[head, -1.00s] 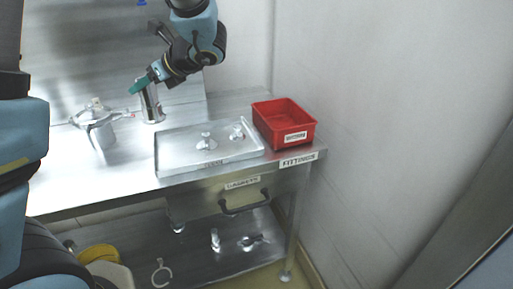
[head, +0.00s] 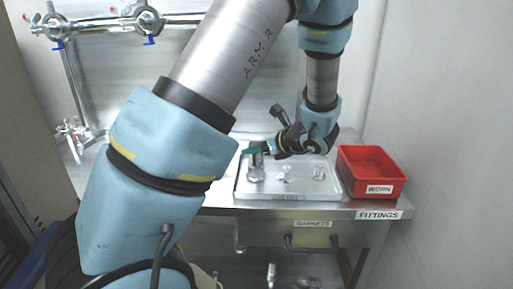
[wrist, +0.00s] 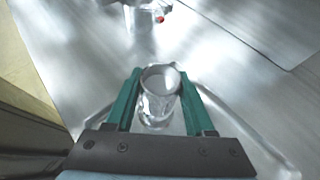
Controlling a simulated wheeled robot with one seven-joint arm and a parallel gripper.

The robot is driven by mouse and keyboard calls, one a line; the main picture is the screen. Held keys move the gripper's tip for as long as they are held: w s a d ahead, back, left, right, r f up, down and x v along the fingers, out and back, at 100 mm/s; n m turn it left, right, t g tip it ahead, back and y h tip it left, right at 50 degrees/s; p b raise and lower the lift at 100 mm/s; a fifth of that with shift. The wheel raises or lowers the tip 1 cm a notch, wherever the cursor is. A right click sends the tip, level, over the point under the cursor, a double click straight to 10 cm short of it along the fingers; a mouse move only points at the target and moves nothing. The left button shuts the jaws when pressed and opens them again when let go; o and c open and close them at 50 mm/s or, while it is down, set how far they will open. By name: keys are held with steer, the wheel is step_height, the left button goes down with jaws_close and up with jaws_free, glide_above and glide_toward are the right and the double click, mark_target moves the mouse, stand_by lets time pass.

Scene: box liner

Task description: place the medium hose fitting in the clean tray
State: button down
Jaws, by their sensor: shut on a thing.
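My gripper (head: 256,150) is shut on a shiny cylindrical metal hose fitting (head: 256,169), held upright at the left end of the clear-grey tray (head: 300,194). In the wrist view, the green fingers (wrist: 160,100) stand on either side of the fitting (wrist: 160,82), and the tray's rim (wrist: 97,122) shows behind the gripper. I cannot tell whether the fitting's base touches the tray floor. Two other small metal fittings stand in the tray, one near its middle (head: 286,174) and one toward the right (head: 318,172).
A red bin (head: 372,166) labelled WORN stands right of the tray, close to the wall. Pipework with valves (head: 150,20) runs along the back wall. A metal piece with a red spot (wrist: 145,15) is at the top of the wrist view. My arm covers much of the left bench.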

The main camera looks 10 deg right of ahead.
steer(key=shift+f, duration=0.15)
steer(key=shift+c, duration=1.3)
jaws_free()
